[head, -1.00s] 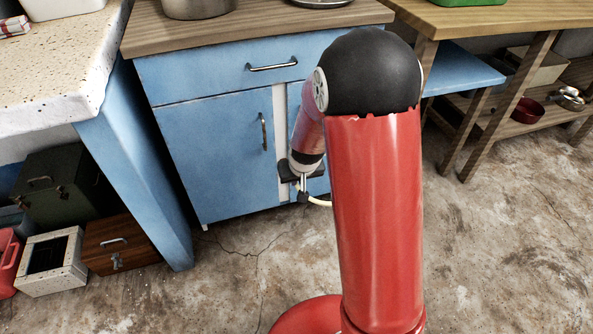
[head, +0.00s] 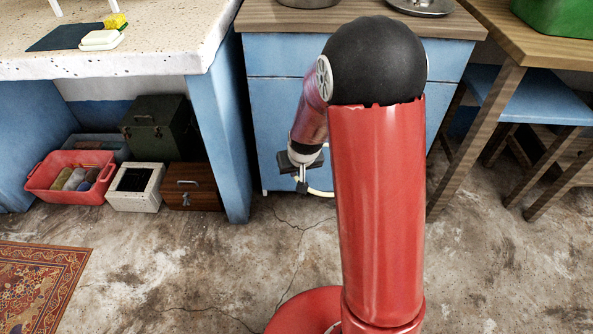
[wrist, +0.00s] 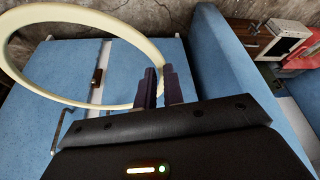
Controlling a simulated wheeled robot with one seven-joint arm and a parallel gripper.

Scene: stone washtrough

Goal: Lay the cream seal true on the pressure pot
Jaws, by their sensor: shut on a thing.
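The cream seal is a thin ring. In the head view my gripper (head: 302,186) hangs low in front of the blue cabinet, and only a short arc of the seal (head: 321,192) shows; my arm hides the rest. A metal pot (head: 308,3), likely the pressure pot, stands on the wooden cabinet top at the upper edge. Only its lower part is in view, well above and beyond my gripper.
A metal lid-like dish (head: 420,7) lies right of the pot. The speckled stone counter (head: 170,50) is at left, with boxes and a red basket (head: 72,176) below. A wooden table (head: 545,50) with a green bin (head: 553,15) stands at right. Floor in front is open.

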